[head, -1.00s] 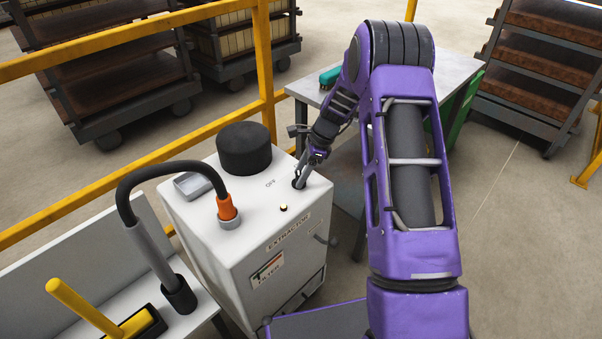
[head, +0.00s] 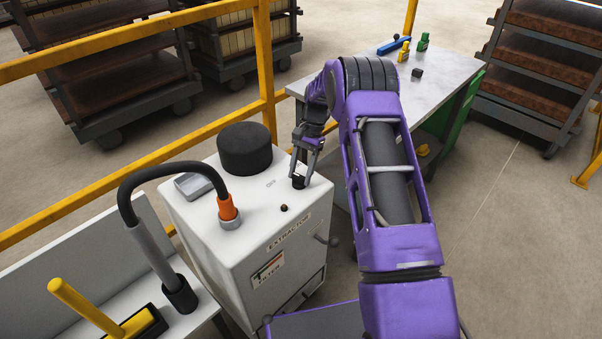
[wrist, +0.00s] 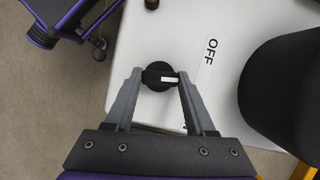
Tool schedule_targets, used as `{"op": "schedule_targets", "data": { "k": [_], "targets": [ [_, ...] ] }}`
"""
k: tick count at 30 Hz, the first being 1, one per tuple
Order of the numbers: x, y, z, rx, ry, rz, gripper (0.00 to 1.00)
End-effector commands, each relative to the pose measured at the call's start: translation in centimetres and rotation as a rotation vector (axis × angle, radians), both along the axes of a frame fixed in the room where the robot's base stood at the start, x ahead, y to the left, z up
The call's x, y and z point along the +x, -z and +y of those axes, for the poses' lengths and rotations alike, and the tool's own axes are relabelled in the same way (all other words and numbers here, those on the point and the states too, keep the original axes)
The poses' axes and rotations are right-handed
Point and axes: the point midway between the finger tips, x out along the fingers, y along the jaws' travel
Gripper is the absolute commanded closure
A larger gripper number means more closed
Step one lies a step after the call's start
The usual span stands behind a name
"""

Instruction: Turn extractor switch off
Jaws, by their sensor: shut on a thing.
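The extractor (head: 245,232) is a white box with a black cap, a hose and an "OFF" label on top. Its switch (wrist: 152,70) is a round black knob with a white mark, seen in the wrist view. The mark points right, toward the side with the "OFF" label (wrist: 211,51). My gripper (wrist: 158,77) is shut on the knob, one finger on each side. In the head view my gripper (head: 300,176) comes down on the knob at the back right of the box top. The small indicator lamp (head: 284,208) is dark.
A black hose with an orange collar (head: 228,207) rises from the box top beside a grey tray (head: 193,186). The black cap (head: 244,149) stands behind. A yellow railing (head: 130,195) runs behind the box. A table (head: 455,72) with small items stands at the back right.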

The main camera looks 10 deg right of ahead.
Motion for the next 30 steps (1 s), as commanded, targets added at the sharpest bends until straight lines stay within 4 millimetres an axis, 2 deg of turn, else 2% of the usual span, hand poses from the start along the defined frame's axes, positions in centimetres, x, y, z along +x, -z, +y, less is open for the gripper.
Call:
{"op": "schedule_targets", "data": {
  "k": [15,30],
  "targets": [
    [0.14,0.04,0.33,0.000,-0.445,0.001,1.00],
    [0.16,-0.02,0.40,0.001,-0.622,0.001,1.00]
  ]
}}
